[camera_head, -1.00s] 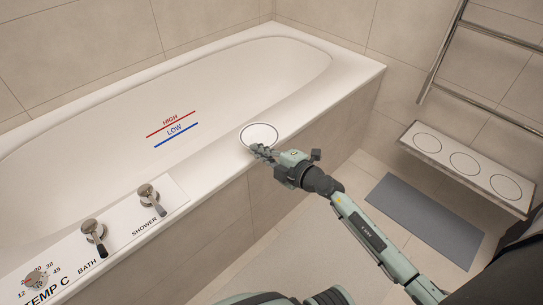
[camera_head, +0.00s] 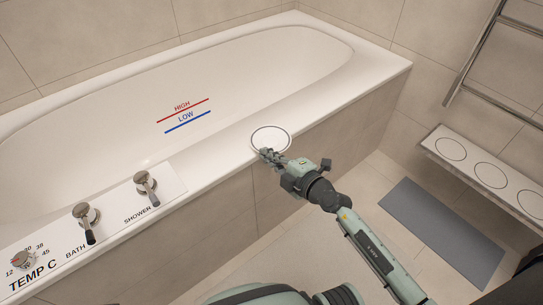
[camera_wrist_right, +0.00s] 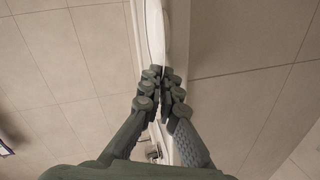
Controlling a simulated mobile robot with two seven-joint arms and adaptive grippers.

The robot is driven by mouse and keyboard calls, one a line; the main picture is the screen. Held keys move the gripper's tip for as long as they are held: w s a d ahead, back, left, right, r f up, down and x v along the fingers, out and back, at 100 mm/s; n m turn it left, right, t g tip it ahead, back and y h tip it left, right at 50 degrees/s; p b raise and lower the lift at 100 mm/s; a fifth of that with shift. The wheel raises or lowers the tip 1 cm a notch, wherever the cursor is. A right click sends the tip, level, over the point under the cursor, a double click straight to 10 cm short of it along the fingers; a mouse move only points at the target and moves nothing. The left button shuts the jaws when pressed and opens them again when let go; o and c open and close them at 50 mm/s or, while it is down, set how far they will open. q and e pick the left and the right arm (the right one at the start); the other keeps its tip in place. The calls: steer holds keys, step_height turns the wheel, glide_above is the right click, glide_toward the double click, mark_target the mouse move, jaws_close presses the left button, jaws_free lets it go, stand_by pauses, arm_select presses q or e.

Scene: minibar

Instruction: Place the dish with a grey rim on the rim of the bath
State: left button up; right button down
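The round white dish with a grey rim (camera_head: 271,138) appears over the near long rim of the bath (camera_head: 322,107) in the head view. My right gripper (camera_head: 265,153) is at the dish's near left edge, with its fingers shut on it. In the right wrist view the fingertips (camera_wrist_right: 163,76) close on the lower end of the dish (camera_wrist_right: 155,35), which shows as a narrow white ellipse. Whether the dish touches the rim or hovers just above it, I cannot tell. My left gripper is in neither view.
Bath taps (camera_head: 146,184) and a temperature dial (camera_head: 23,259) stand on the panel at the left. A low bench with circles (camera_head: 490,174), a grey mat (camera_head: 441,233) and a towel rail (camera_head: 470,55) are at the right. The rim beyond the dish is clear.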

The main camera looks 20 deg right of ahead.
stand_by(0.3)
steer(key=shift+f, duration=0.15)
steer(key=c, duration=1.7)
jaws_free()
